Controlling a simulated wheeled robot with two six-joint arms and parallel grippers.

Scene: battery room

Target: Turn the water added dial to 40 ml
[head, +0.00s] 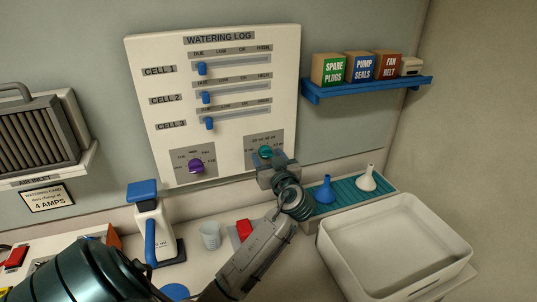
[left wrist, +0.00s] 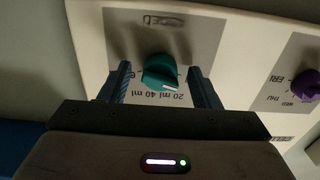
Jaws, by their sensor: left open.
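The teal water added dial (head: 265,152) is on a grey plate low on the right of the Watering Log board (head: 225,139). My left gripper (head: 272,165) is right in front of it and hides the lower part of the dial. In the left wrist view, which is turned over, the dial (left wrist: 159,70) sits between the two open fingers, with a gap on each side. Its white pointer mark slants toward the side with the 20 ml and 40 ml labels; I cannot tell its exact setting. My right gripper is not in view.
A purple dial (head: 195,166) is to the left on the same board, below three blue sliders. Below are a teal tray with a blue funnel (head: 326,190) and a white funnel (head: 367,178), a white bin (head: 395,250), a cup (head: 210,235) and a blue-topped jug (head: 146,225).

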